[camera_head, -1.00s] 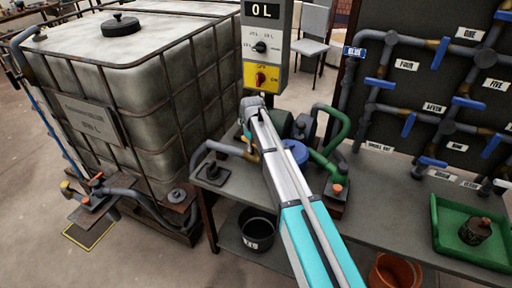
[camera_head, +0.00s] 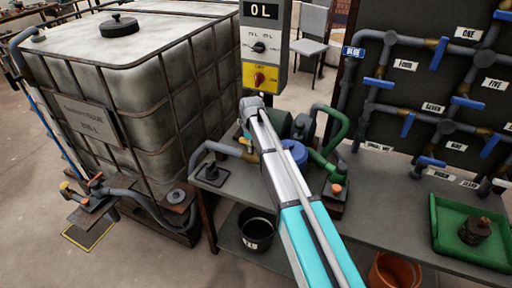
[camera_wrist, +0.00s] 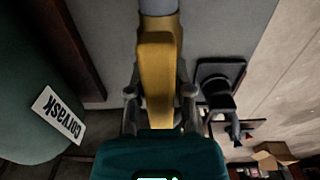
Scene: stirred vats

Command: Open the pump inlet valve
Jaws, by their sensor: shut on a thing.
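The pump inlet valve shows in the wrist view as a yellow lever handle (camera_wrist: 157,75) below a brass fitting on a grey pipe. My gripper (camera_wrist: 160,98) has one finger on each side of the handle and is shut on it. In the head view a small yellow part of the valve (camera_head: 250,157) shows beside my arm, at the end of the dark inlet pipe (camera_head: 222,148). My arm hides the gripper in the head view. The green pump body (camera_wrist: 35,90) with a "CORVASK" label fills the left of the wrist view.
A large caged tank (camera_head: 130,90) stands left of the bench (camera_head: 385,205). A control box (camera_head: 266,45) reading 0 L rises behind my arm. A blue-handled pipe panel (camera_head: 430,75) and a green tray (camera_head: 440,235) are at right. A black bucket (camera_head: 257,230) sits below.

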